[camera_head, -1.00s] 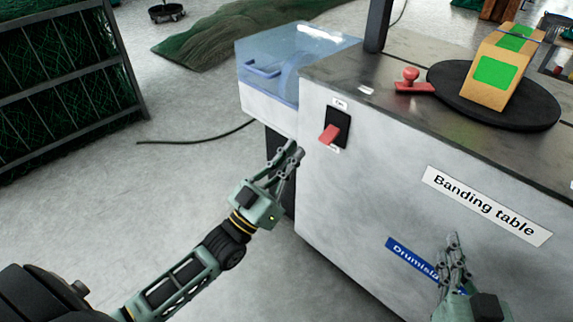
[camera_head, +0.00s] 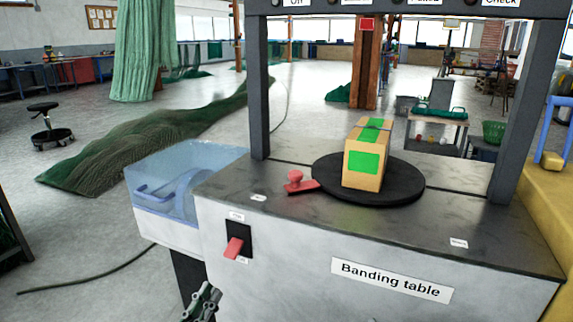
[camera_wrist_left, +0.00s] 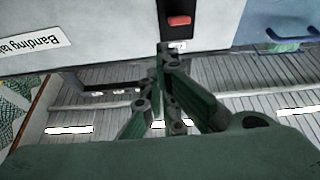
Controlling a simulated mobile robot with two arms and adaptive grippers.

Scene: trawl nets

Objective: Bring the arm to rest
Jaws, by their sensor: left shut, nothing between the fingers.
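My left gripper (camera_head: 203,300) shows at the bottom edge of the head view, in front of the banding table's front panel and below the red switch (camera_head: 234,247). In the left wrist view its fingers (camera_wrist_left: 160,52) are closed together with nothing between them, and the red switch (camera_wrist_left: 179,20) lies beyond the tips, apart from them. The rest of the left arm is out of the head view. My right gripper is not in view.
The banding table (camera_head: 300,275) fills the front. On its top are a round black turntable (camera_head: 408,193) bearing a cardboard box (camera_head: 364,165) with green patches, and a red knob (camera_head: 296,182). A clear-lidded blue bin (camera_head: 185,180) adjoins it at left. Open floor (camera_head: 75,235) lies further left.

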